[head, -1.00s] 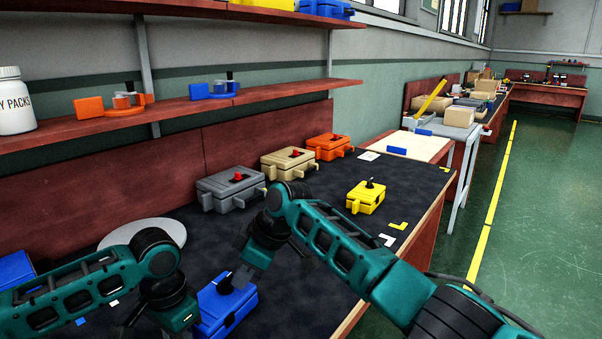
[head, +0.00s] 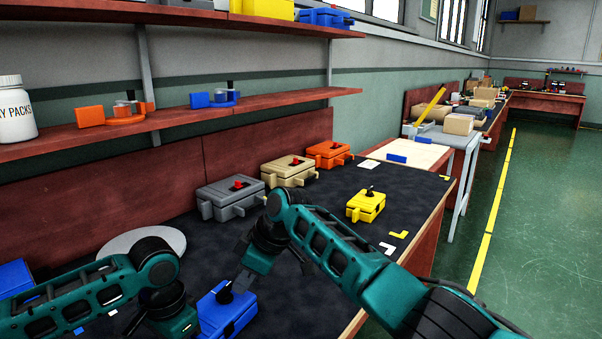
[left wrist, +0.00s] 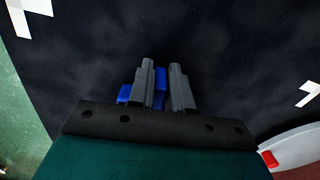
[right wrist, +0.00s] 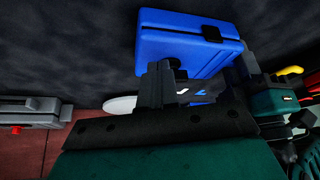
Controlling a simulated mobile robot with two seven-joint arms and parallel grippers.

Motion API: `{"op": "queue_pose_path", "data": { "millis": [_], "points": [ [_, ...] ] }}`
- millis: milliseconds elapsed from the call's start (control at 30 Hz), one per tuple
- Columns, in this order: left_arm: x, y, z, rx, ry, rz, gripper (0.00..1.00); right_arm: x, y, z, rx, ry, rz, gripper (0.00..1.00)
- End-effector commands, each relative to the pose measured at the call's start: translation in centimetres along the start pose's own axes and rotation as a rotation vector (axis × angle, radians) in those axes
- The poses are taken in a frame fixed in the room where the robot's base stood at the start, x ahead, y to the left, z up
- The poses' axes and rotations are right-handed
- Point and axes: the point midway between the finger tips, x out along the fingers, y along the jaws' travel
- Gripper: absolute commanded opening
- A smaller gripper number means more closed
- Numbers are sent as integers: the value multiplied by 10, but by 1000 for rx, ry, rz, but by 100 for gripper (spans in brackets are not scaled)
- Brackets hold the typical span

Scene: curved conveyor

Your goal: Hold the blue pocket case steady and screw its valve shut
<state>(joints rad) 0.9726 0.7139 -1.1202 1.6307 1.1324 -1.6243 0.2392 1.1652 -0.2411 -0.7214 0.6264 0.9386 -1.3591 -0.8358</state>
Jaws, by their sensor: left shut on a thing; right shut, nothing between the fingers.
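The blue pocket case (head: 236,317) lies on the dark bench mat at the bottom of the head view, partly behind my left arm. Its dark valve (head: 225,293) stands on top. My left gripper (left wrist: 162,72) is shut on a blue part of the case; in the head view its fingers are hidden. My right gripper (head: 241,286) is shut and empty, pointing down close beside the valve; I cannot tell if they touch. In the right wrist view the case (right wrist: 180,45) shows just beyond the shut fingers, with the valve not clearly visible.
Grey (head: 229,200), beige (head: 287,172) and orange (head: 328,154) cases stand along the back of the bench. A yellow case (head: 365,208) stands to the right. A pale round plate (head: 118,240) lies behind my left arm. The mat between is clear.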

Motion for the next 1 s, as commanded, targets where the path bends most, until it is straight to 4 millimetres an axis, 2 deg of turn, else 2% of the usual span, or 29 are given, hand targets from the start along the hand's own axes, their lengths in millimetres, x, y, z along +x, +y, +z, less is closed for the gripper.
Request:
{"op": "queue_pose_path", "data": {
  "millis": [267, 700, 1000],
  "points": [
    [0, 0, 0, 0, 0, 0, 0, -5, 2, 5, 1, 1, 0, 0],
    [0, 0, 0, 0, 0, 0, 0, -49, 2, -19, -1, 0, 1, 0],
    [0, 0, 0, 0, 0, 0, 0, -56, 2, -23, 1, 0, 0, 0]
  ]
}}
